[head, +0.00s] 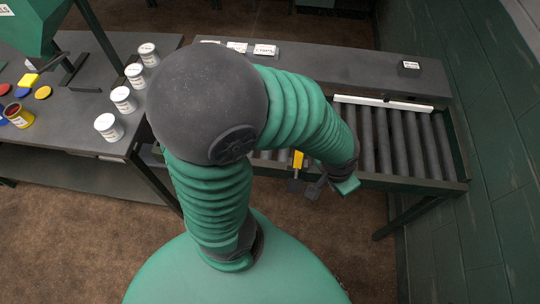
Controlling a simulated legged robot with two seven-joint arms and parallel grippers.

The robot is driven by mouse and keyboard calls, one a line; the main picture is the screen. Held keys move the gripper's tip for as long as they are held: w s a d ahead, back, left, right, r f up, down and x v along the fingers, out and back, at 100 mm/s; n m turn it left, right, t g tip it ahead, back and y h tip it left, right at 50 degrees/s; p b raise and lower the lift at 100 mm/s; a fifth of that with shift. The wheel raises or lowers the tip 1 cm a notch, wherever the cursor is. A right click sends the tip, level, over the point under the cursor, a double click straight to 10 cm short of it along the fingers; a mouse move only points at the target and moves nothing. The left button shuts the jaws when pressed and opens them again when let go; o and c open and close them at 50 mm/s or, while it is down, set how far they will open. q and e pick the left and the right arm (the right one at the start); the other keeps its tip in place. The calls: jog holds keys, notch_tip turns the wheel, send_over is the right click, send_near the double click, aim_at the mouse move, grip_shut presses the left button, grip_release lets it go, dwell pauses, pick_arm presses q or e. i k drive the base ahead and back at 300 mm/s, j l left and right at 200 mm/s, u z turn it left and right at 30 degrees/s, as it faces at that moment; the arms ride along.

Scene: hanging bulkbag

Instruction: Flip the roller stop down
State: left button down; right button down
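A roller conveyor (400,140) with dark rollers in a green frame stands at the right. A small yellow piece (298,159), which looks like the roller stop, stands at its near edge, with a dark part below it. My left gripper (314,189) is small and dark, just right of the yellow piece and near the conveyor's front edge. I cannot tell whether it touches the stop or is open. My arm hides the conveyor's left part. My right gripper is not in view.
A dark table (75,115) at the left holds several white tubs (108,127), a yellow can (18,116) and coloured discs. A pale bar (383,103) lies along the rollers' back. A dark counter (345,66) runs behind. A green wall (490,130) closes the right side.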

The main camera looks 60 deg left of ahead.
aim_at(295, 184)
jog(key=u, duration=1.5)
